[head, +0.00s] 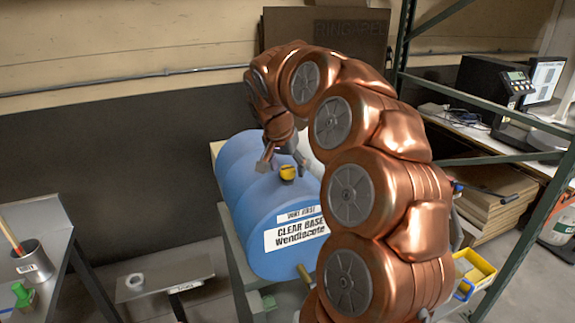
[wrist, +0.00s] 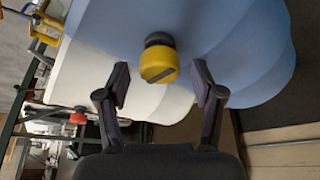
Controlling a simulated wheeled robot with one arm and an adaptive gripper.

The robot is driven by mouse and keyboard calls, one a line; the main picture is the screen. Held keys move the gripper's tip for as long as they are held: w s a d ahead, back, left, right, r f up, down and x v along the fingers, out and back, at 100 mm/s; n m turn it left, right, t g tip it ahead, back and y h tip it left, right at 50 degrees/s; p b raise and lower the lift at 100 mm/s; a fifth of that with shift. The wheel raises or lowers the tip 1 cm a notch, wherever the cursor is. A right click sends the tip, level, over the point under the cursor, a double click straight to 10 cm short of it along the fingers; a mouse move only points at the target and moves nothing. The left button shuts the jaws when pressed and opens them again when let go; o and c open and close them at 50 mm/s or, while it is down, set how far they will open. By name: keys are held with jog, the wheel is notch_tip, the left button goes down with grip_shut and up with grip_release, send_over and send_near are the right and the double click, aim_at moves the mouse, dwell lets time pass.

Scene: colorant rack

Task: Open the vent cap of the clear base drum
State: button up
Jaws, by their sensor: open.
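The clear base drum (head: 262,205) is blue and lies on its side, with a white label reading "CLEAR BASE" and "VENT FIRST" on its end. Its yellow vent cap (head: 287,172) sits on top, on a dark neck. In the wrist view the vent cap (wrist: 159,62) is just ahead of and between the fingertips, with clear space on both sides. My gripper (wrist: 163,88) is open and empty. In the head view my gripper (head: 278,160) is above the drum, close to the cap. Whether the fingers touch the drum cannot be told.
A white drum (wrist: 110,70) lies beside the blue one, with a red cap (wrist: 78,118) near it in the wrist view. Green rack posts (head: 530,220) stand at right. A side table with a metal can (head: 33,262) is at left. A yellow bin (head: 472,268) sits at lower right.

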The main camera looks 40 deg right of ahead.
jog(key=c, duration=1.1)
jog(key=shift+c, duration=0.2)
